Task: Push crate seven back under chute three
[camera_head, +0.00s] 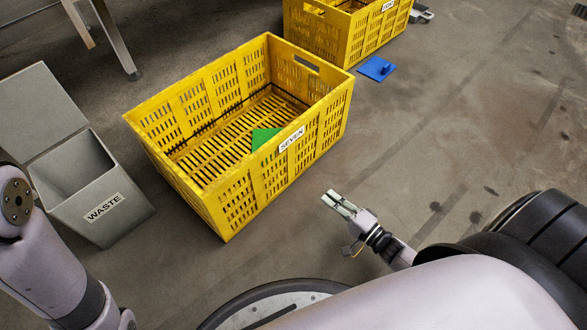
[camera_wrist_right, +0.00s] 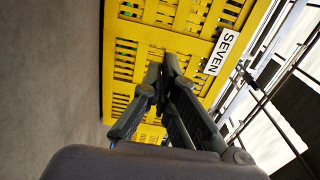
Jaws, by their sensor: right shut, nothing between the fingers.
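Crate seven (camera_head: 215,182) is a yellow slatted crate with a white SEVEN label on its near right wall. It stands on the floor in the middle of the head view, with a green piece (camera_head: 262,138) inside. My right gripper (camera_head: 333,198) is shut and empty, in front of the labelled wall and apart from it in the head view. In the right wrist view the shut fingers (camera_wrist_right: 163,72) point at the crate wall (camera_wrist_right: 150,40), with the label to their right. My left arm shows at the lower left, but its gripper is out of view. I see no chute labelled three.
A grey bin (camera_head: 115,225) marked WASTE stands just left of the crate. A second yellow crate (camera_head: 335,35) stands behind it, with a blue piece (camera_head: 377,68) on the floor nearby. Metal legs (camera_head: 112,35) stand at the upper left. The floor to the right is mostly clear.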

